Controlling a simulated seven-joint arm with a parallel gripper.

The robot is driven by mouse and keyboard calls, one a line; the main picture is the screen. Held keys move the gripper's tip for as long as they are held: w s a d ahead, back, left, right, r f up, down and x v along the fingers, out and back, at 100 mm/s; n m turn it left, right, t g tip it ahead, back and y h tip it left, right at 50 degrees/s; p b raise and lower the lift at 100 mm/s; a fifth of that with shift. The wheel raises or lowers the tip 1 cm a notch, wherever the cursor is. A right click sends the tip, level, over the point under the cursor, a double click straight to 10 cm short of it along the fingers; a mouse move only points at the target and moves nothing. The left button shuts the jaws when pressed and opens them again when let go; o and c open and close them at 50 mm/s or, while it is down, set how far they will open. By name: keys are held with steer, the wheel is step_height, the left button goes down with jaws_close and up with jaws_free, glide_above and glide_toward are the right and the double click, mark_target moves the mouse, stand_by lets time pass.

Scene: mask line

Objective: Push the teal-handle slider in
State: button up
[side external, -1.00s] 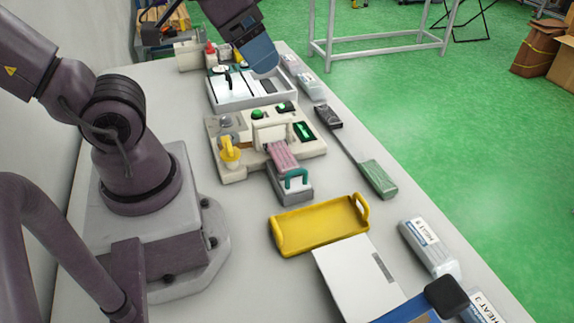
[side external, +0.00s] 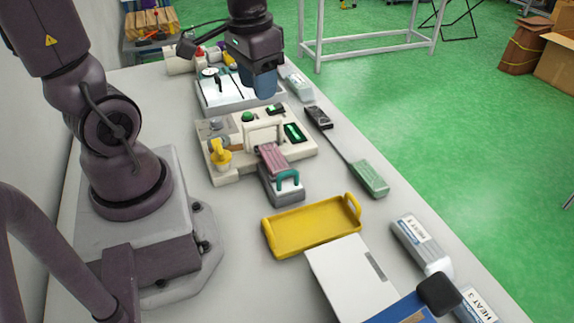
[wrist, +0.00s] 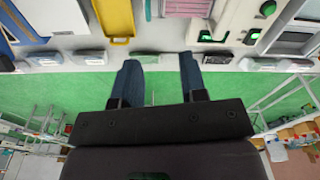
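The slider (side external: 283,192) is a grey block with a teal handle (side external: 288,175), at the near edge of the cream fixture (side external: 225,172) in the side view. A pink ribbed block (side external: 272,158) lies just behind the handle, its far end toward the fixture's upright frame. My gripper (side external: 259,92) points down with blue fingers above the far part of the bench, beyond the slider and apart from it. In the wrist view the two fingers (wrist: 160,78) stand apart with nothing between them. The teal handle cannot be made out in the wrist view.
A yellow tray (side external: 270,243) sits in front of the slider, with a white panel (side external: 340,270) nearer. A yellow lever (side external: 220,155) stands on the fixture's left. A green-handled tool (side external: 370,178) lies right. A white tray (side external: 225,100) is behind.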

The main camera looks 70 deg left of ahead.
steer(key=w+f+m, duration=0.1)
steer(key=f, duration=0.5)
steer(key=w+d+f+h, duration=0.1)
steer(key=w+f, duration=0.1)
steer(key=f, duration=0.5)
steer(key=w+f+m+g+h, duration=0.1)
steer(key=f, duration=0.5)
steer(key=shift+w+d+f+m, duration=0.25)
steer(key=shift+w+m, duration=0.05)
steer(key=shift+w, duration=0.1)
steer(key=shift+c, duration=0.5)
jaws_close()
